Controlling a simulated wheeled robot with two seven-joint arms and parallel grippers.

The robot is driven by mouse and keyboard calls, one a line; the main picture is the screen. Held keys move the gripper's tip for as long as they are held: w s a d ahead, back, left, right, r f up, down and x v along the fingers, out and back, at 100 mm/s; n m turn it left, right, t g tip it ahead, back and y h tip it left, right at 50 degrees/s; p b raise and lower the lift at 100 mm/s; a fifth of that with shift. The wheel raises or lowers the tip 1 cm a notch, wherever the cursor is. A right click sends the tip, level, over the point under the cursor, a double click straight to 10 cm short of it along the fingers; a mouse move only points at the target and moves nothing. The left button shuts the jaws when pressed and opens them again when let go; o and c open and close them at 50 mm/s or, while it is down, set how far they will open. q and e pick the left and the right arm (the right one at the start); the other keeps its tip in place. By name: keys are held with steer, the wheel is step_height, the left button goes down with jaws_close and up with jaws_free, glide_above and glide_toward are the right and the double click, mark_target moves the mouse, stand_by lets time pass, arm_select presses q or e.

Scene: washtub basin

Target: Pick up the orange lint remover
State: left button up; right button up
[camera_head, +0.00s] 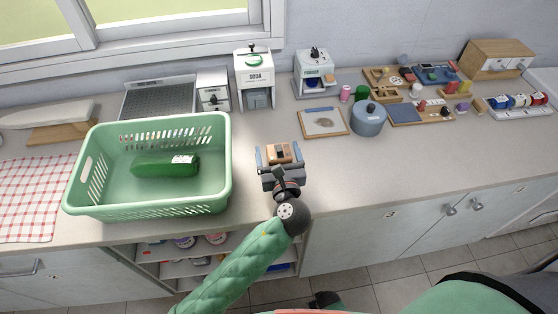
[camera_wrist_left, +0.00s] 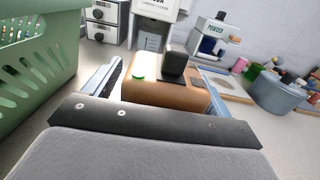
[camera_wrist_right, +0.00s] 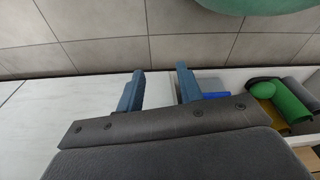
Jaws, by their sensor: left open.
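The orange lint remover (camera_head: 281,152) is a small orange-brown block with a black knob, standing on the counter right of the green basket. My left gripper (camera_head: 279,157) is open, with its two fingers on either side of it. In the left wrist view the lint remover (camera_wrist_left: 168,93) sits between the fingers, nearer the right one; I cannot tell whether that finger touches it. A small green spot shows on its top. My right gripper (camera_wrist_right: 160,88) is open and empty, away from the counter top, over the floor and cabinet front.
The green basket (camera_head: 222,185) holding a green bottle (camera_head: 165,166) stands close on the left. A soda dispenser (camera_head: 254,75), a framed board (camera_head: 323,122) and a blue-grey pot (camera_head: 368,119) stand behind and to the right. The counter's front right is clear.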

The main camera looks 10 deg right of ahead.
mark_target(282, 144)
arm_select(q)
steer(key=c, duration=1)
steer(key=shift+r, duration=0.1)
arm_select(e)
steer(key=shift+d, duration=0.1)
